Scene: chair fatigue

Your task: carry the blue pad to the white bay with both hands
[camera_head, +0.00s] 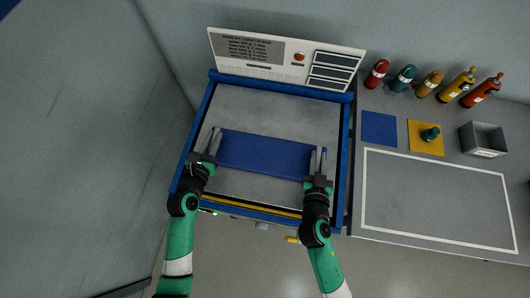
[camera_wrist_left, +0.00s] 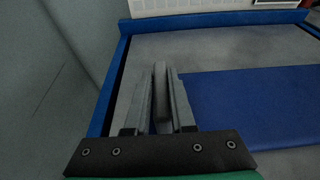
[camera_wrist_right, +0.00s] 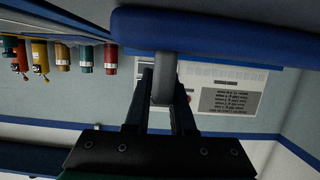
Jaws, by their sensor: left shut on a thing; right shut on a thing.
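The blue pad (camera_head: 262,153) lies across the grey bed of the blue-framed test machine (camera_head: 262,108). It also shows in the left wrist view (camera_wrist_left: 250,105) and right wrist view (camera_wrist_right: 215,33). My left gripper (camera_head: 213,142) is shut on a grey handle (camera_wrist_left: 160,90) at the pad's left end. My right gripper (camera_head: 318,162) is shut on a grey handle (camera_wrist_right: 163,78) at its right end. I cannot tell whether the pad touches the bed. The white bay (camera_head: 435,197) is a white-outlined rectangle on the grey table to the right, and it is empty.
A sign panel (camera_head: 285,60) stands at the machine's back. The frame's blue right rail (camera_head: 345,150) lies between pad and bay. Behind the bay are a blue square (camera_head: 379,128), a yellow square (camera_head: 420,145) with a teal item, a grey bin (camera_head: 483,139) and several bottles (camera_head: 428,83).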

